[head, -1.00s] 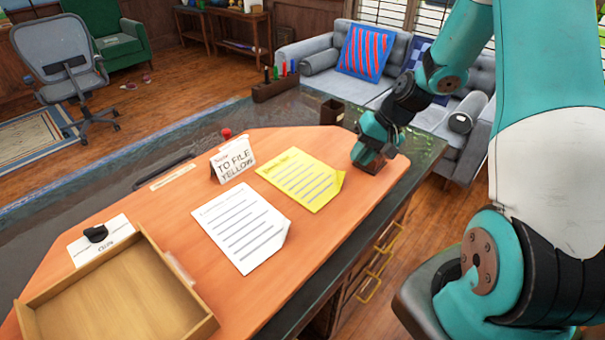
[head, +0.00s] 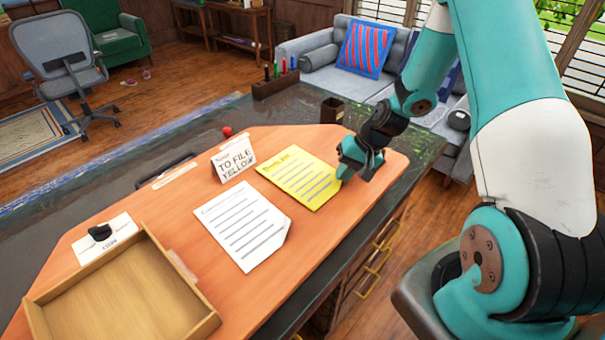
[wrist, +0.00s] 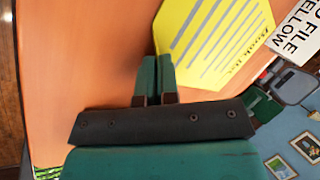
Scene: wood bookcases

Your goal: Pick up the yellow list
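The yellow list (head: 303,177) is a flat sheet with dark lines and a heading. It lies on the orange desk top, beside the white list and in front of the folded sign. My gripper (head: 345,172) is low over the desk at the list's right edge. In the wrist view, my gripper's two teal fingers (wrist: 156,62) are close together with no visible object between them. Their tips are at the near edge of the yellow list (wrist: 215,42). Whether they touch the paper or the desk is unclear.
A white list (head: 243,227) lies to the left of the yellow one. A folded sign (head: 233,160) reads "TO FILE YELLOW". An empty wooden tray (head: 210,328) is at the desk's front left. A dark cup (head: 332,111) and a pen holder (head: 276,86) stand behind.

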